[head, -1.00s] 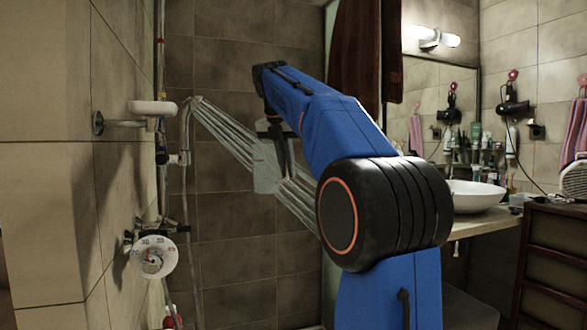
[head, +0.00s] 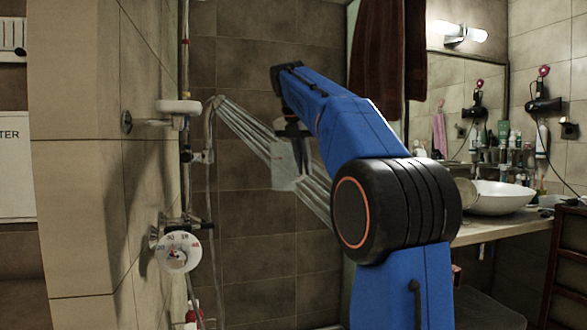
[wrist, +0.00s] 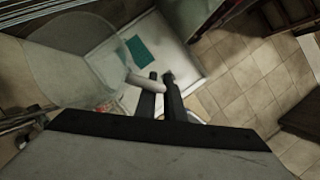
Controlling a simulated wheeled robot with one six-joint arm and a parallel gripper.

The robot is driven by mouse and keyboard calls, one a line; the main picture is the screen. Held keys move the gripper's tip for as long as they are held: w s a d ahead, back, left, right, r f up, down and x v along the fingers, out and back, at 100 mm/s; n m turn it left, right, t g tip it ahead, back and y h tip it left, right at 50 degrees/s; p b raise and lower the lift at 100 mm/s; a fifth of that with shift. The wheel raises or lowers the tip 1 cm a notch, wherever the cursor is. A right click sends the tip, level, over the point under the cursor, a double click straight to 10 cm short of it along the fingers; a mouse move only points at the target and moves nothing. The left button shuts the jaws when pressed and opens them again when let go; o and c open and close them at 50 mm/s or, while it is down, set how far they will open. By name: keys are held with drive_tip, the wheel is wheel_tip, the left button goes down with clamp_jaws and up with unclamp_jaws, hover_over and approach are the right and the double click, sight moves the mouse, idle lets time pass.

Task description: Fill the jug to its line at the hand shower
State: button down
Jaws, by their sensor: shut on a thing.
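The pale translucent jug (head: 286,165) hangs in the air in the head view, below the end of my arm. My gripper (head: 292,130) is shut on it, with the fingertips partly hidden. In the wrist view the fingers (wrist: 160,82) meet at the jug's handle (wrist: 146,84), and the clear jug body (wrist: 62,75) lies to their left. The hand shower (head: 213,103) sits high on the rail at the left. Its water streams run down to the right, reaching the jug and showing beyond it. The fill line and water level cannot be made out.
A shower control with a round dial (head: 179,252) and a white soap dish (head: 180,107) stick out from the left wall. A washbasin (head: 500,197) on a counter stands at the right. Brown towels (head: 378,50) hang behind my arm.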

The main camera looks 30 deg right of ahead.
idle(3.1)
idle(0.3)
drive_tip(key=shift+w, duration=6.45)
drive_tip(key=shift+s, duration=6.55)
